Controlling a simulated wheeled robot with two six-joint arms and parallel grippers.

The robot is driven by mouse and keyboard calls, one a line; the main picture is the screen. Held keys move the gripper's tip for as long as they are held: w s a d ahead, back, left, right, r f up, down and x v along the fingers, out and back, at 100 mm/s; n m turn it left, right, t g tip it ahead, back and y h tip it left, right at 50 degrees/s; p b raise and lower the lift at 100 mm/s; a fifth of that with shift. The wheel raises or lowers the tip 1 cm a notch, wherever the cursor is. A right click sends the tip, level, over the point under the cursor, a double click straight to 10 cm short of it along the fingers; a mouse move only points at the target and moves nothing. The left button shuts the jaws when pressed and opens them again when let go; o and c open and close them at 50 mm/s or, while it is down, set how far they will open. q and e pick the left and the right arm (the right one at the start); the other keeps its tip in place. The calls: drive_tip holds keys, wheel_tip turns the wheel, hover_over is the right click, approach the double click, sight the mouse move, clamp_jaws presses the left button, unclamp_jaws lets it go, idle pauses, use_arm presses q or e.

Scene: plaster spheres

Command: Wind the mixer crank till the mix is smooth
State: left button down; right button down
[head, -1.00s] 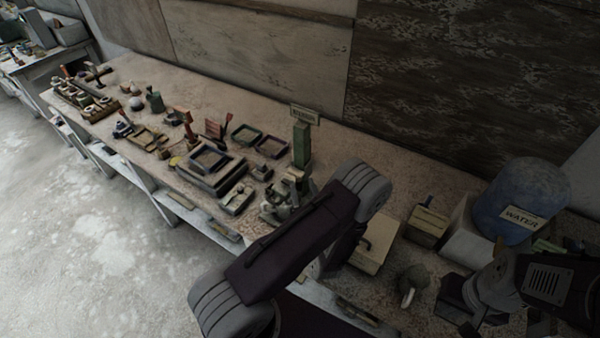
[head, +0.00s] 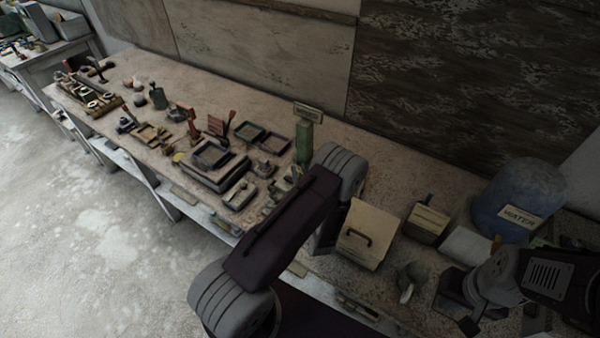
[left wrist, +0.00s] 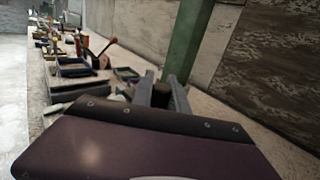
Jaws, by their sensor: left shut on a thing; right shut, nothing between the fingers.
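The mixer shows as a green post (head: 304,143) with a small sign on top, standing on the bench. Its lower part is mostly hidden behind my left arm in the head view. The post also rises in the left wrist view (left wrist: 187,45), just beyond my left gripper (left wrist: 161,93). That gripper is shut on a small dark piece between its fingers, which looks like the crank's grip. The rest of the crank and the mix are hidden, so I cannot tell how smooth the mix is. My right gripper (head: 467,326) is shut and empty at the lower right.
A lidded box (head: 361,235) stands right of my left arm, with a smaller box (head: 428,223) and a blue water container (head: 518,200) beyond. Trays (head: 213,166) and tools crowd the bench to the left. A wall closes the back.

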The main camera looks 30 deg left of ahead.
use_arm(q)
drive_tip(key=shift+w+a+f+n+g+y+b, duration=0.1)
drive_tip(key=shift+w+n+g+y+b, duration=0.05)
drive_tip(key=shift+n+g+y+b, duration=0.35)
drive_tip(key=shift+w+a+f+n+g+y+b, duration=0.1)
drive_tip(key=shift+w+n+g+y+b, duration=0.05)
drive_tip(key=shift+n+g+y+b, duration=0.3)
drive_tip(key=n+g+y+b, duration=0.1)
drive_tip(key=n+g+b, duration=0.1)
drive_tip(key=g+b, duration=0.1)
drive_tip(key=w+a+n+g+y+b, duration=0.1)
drive_tip(key=n+g+y+b, duration=0.1)
drive_tip(key=n+g+b, duration=0.1)
drive_tip(key=a+n+g+y+b, duration=0.1)
drive_tip(key=n+g+b, duration=0.1)
drive_tip(key=g, duration=0.3)
drive_tip(key=shift+w+a+f+n+b, duration=0.15)
drive_tip(key=shift+w+n+b, duration=0.15)
drive_tip(key=shift+b, duration=0.2)
drive_tip(key=shift+a+r+n+g+b, duration=0.2)
drive_tip(key=shift+n+g+b, duration=0.55)
drive_tip(key=shift+g, duration=0.4)
drive_tip(key=shift+a+r+n+g+b, duration=0.1)
drive_tip(key=shift+a+n+g+b, duration=0.1)
drive_tip(key=shift+n+g+b, duration=0.7)
drive_tip(key=shift+g, duration=0.3)
drive_tip(key=c, duration=1.3)
unclamp_jaws()
drive_tip(key=shift+a, duration=0.1)
drive_tip(key=shift+s, duration=0.1)
